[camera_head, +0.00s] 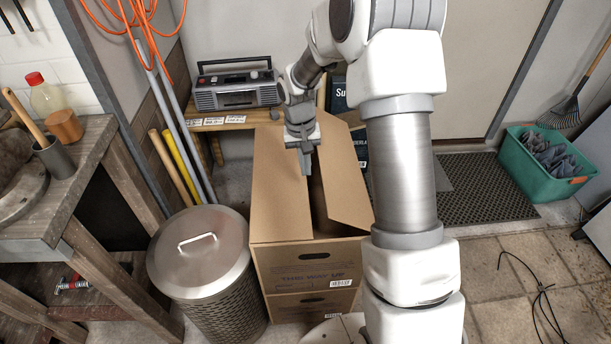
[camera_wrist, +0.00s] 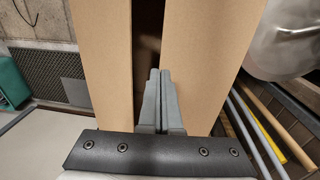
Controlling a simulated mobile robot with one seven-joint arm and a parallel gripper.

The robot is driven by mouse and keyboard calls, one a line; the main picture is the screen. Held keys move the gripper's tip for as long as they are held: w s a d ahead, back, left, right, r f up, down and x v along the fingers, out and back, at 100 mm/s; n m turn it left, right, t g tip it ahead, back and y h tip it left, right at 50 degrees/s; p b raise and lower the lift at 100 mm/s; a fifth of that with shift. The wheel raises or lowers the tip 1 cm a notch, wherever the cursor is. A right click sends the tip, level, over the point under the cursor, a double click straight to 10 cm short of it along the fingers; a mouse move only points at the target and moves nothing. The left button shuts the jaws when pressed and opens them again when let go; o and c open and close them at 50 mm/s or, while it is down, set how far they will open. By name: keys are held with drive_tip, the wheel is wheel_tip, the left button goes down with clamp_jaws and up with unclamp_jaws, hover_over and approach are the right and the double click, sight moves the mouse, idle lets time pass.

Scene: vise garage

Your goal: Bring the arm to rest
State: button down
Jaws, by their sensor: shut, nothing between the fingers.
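My gripper (camera_head: 305,165) hangs pointing down over the top of a cardboard box, and its fingers are shut with nothing between them. In the wrist view the two grey fingers (camera_wrist: 160,75) lie together in front of the gap between the box flaps. The cardboard box (camera_head: 310,262) stands on the floor in the head view, its top flaps partly open with a dark slot between them. The flaps also fill the middle of the wrist view (camera_wrist: 203,50). I cannot tell whether the fingertips touch the box. The inside of the box is mostly hidden.
A metal bin (camera_head: 205,262) with a lid stands left of the box. A radio (camera_head: 237,90) sits on a wooden shelf behind it. A wooden workbench (camera_head: 100,150) is at the left. A green tub (camera_head: 548,165) and a black cable (camera_head: 540,290) lie at the right, with open tiled floor.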

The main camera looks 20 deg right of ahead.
drive_tip(key=s+r+t, duration=0.1)
drive_tip(key=s+r, duration=0.2)
drive_tip(key=r, duration=0.4)
drive_tip(key=s+a+r+n+t+p, duration=0.1)
drive_tip(key=s+r, duration=0.3)
drive_tip(key=r, duration=0.2)
drive_tip(key=s+r+t, duration=0.1)
drive_tip(key=s+r, duration=0.2)
drive_tip(key=r, duration=0.4)
drive_tip(key=s+a+r+n+t+y, duration=0.1)
drive_tip(key=s+r, duration=0.1)
drive_tip(key=s, duration=0.6)
drive_tip(key=s+a+r+t, duration=0.1)
drive_tip(key=s+r+t, duration=0.15)
drive_tip(key=s, duration=0.65)
wheel_tip(320, 180, up, 14)
drive_tip(key=p, duration=1.3)
drive_tip(key=shift+w+g+p, duration=0.25)
drive_tip(key=shift+g+p, duration=0.1)
drive_tip(key=shift+w, duration=0.1)
